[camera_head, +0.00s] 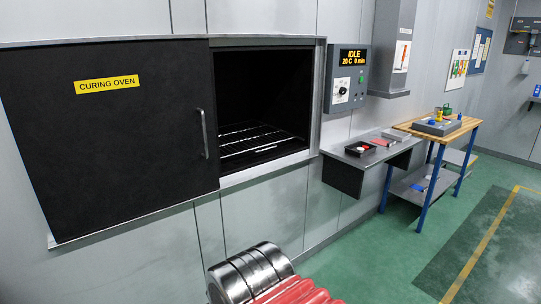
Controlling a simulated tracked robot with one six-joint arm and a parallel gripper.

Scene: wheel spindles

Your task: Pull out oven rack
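The curing oven (318,110) is set in the grey wall at left, with a metal frame around its opening. Its black sliding door (110,150) stands to the left, leaving the right part of the opening uncovered. A vertical metal handle (204,134) is on the door's right edge. The oven rack (250,138), with pale bars, lies low inside the dark cavity; its left part is hidden behind the door. My gripper is not in view. A silver ribbed cylinder and red ribbed part at the bottom are probably my arm.
A control box (347,78) right of the oven reads IDLE, 20 C, 0 min. A blue-legged wooden table (468,124) stands further right. Green floor is clear at right.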

